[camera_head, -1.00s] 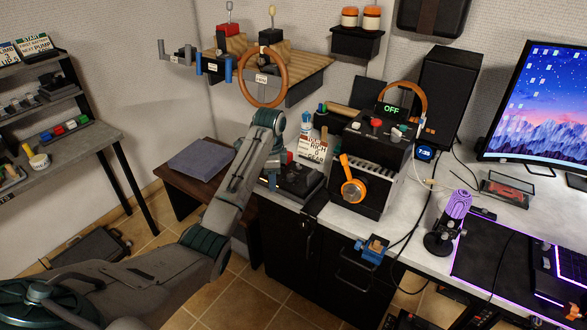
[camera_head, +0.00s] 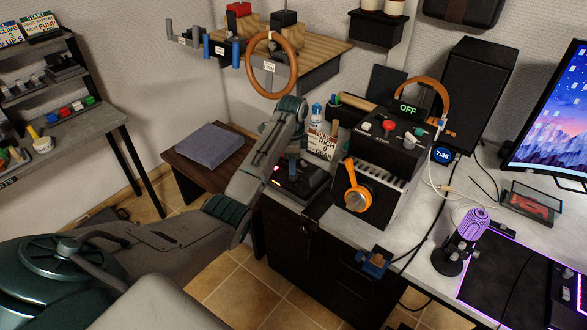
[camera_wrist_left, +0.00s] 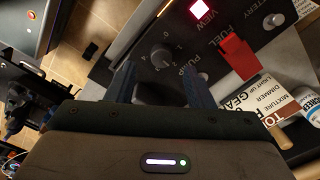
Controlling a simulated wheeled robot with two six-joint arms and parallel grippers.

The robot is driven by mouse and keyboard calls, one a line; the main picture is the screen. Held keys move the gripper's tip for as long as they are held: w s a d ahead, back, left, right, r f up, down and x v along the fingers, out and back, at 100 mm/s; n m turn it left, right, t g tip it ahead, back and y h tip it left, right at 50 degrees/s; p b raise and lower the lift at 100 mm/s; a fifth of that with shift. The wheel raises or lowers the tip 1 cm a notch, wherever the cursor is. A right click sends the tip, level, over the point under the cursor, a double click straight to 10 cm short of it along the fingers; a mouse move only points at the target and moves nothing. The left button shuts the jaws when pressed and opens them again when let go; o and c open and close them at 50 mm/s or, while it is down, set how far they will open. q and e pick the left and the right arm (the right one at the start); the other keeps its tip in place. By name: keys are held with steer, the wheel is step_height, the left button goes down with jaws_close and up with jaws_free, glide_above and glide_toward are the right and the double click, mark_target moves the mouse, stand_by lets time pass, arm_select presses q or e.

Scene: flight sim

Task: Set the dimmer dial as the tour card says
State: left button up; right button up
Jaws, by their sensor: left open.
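In the head view the card (camera_head: 322,144) is small and partly covered. In the head view my left gripper (camera_head: 291,168) is over the panel box.
A red switch cover (camera_wrist_left: 239,57) marked fuel pump and a lit view button (camera_wrist_left: 199,9) are close to the dial.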

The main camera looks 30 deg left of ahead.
arm_select(q)
steer(key=f, duration=0.4)
steer(key=shift+w, duration=0.2)
steer(key=shift+s+f, duration=0.1)
steer(key=shift+f, duration=0.2)
steer(key=shift+c, duration=0.5)
